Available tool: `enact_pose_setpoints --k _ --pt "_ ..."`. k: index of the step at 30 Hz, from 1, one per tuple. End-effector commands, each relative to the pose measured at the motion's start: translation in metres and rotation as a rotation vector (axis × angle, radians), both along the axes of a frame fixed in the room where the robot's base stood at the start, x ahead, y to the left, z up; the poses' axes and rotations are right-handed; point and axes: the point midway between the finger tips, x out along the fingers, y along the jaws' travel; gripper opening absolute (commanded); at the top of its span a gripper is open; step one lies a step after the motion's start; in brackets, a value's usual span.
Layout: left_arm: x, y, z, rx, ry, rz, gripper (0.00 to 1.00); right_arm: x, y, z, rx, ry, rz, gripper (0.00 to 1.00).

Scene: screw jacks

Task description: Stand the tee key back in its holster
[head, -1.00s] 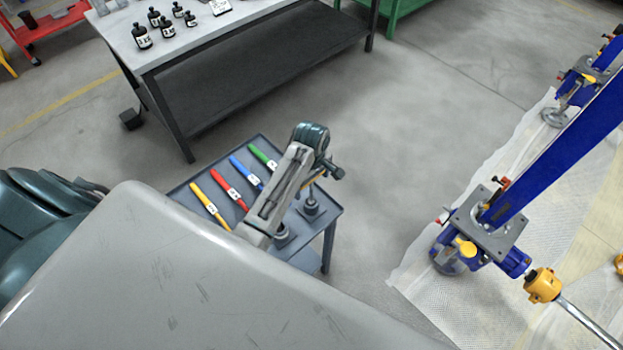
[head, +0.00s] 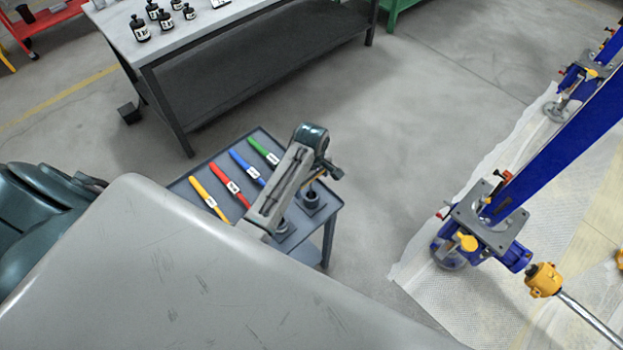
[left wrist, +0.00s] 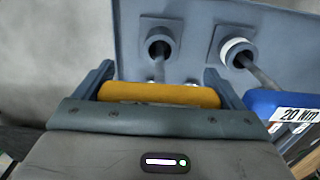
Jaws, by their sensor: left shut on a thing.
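The tee key's yellow crossbar (left wrist: 160,95) lies across between the fingers of my left gripper (left wrist: 160,92), which is shut on it. In the head view my left gripper (head: 328,170) is over the right end of the grey cart. A holster (left wrist: 158,48) with a dark round opening is beyond the crossbar. A thin rod runs towards it; I cannot tell whether the tip is inside or above. This holster seems to show in the head view too (head: 312,201). A second holster with a white ring (left wrist: 238,52) has a rod leading to a blue handle marked 20 Nm (left wrist: 285,103).
The cart (head: 262,137) carries yellow (head: 210,199), red (head: 230,185), blue (head: 246,167) and green (head: 263,151) labelled tools. My arm hides part of it. A bench (head: 150,52) with black bottles is behind. Blue screw jacks (head: 490,220) stand at right. The floor between is clear.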

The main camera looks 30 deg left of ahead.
Motion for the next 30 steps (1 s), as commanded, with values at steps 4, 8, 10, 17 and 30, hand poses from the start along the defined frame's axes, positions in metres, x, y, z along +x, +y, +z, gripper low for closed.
enact_pose_setpoints --k 4,8,10,17,30 --pt "0.0 0.0 0.001 0.0 -0.001 0.0 0.93 0.0 0.0 0.0 0.0 0.0 0.0 0.36" --pt "0.0 0.0 0.001 0.0 -0.001 0.0 1.0 0.0 -0.001 0.0 -0.001 0.0 0.0 0.36" --pt "0.0 0.0 0.0 0.0 0.0 0.0 1.0 0.0 -0.001 0.0 -0.001 0.0 0.0 0.36" --pt "0.001 0.0 0.014 0.0 -0.004 0.0 1.0 0.0 -0.004 -0.005 -0.004 0.0 0.002 0.36" --pt "0.0 0.0 0.101 0.001 -0.001 0.0 1.0 0.0 -0.004 -0.008 -0.004 0.0 0.002 0.36"
